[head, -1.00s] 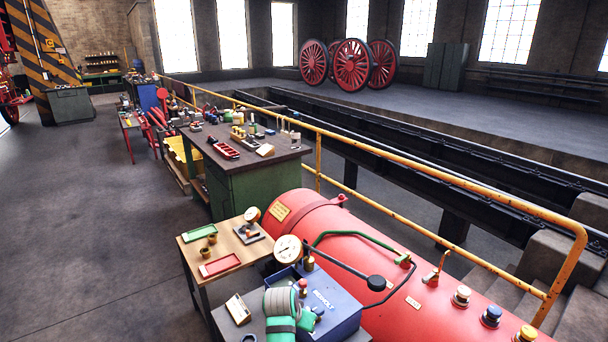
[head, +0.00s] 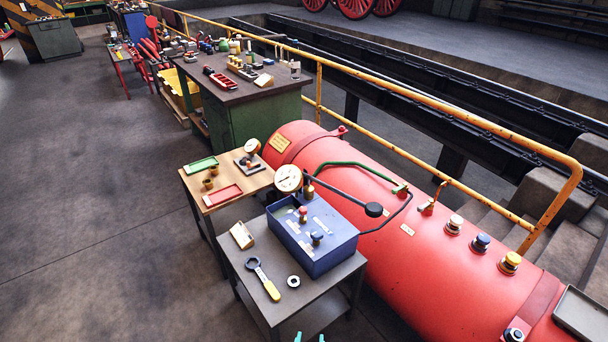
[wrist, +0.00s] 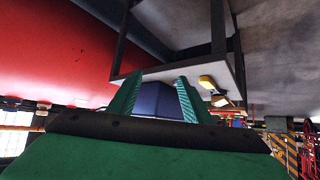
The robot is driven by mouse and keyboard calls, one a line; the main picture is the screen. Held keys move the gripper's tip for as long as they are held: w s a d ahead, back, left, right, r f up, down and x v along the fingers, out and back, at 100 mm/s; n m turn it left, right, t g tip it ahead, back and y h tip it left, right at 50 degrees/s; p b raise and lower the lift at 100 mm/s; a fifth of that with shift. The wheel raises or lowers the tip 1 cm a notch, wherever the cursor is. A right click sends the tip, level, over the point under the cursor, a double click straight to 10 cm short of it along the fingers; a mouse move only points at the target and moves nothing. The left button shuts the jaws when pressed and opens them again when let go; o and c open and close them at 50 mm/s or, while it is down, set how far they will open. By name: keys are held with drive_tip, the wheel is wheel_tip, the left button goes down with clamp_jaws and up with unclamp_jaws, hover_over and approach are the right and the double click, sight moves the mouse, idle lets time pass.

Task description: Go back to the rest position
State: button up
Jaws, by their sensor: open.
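My gripper (wrist: 158,88) is open and empty in the wrist view, its two green ribbed fingers apart. Past the gap between them shows part of the blue box. In the head view only the teal fingertips (head: 310,338) show at the bottom edge, in front of the grey table (head: 262,317). The rest of the gripper is out of that frame. The blue box (head: 318,238) with a gauge (head: 288,178) and lever stands on this table, apart from the fingertips.
A spanner with a yellow handle (head: 264,280), a nut (head: 293,281) and a small sign (head: 242,235) lie on the grey table. The red boiler (head: 400,260) lies close on the right, beside a yellow railing (head: 420,96). The floor at left is clear.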

drive_tip(key=s+a+r+n+t+y, duration=0.1)
drive_tip(key=s+r, duration=0.2)
drive_tip(key=s, duration=0.6)
drive_tip(key=s+r+t, duration=0.2)
drive_tip(key=s+r, duration=0.2)
drive_tip(key=s, duration=0.5)
drive_tip(key=s+r+t, duration=0.2)
drive_tip(key=s+r, duration=0.9)
drive_tip(key=r, duration=0.3)
drive_tip(key=shift+s+a+r, duration=0.25)
drive_tip(key=shift+s+a, duration=0.05)
drive_tip(key=shift+a, duration=0.1)
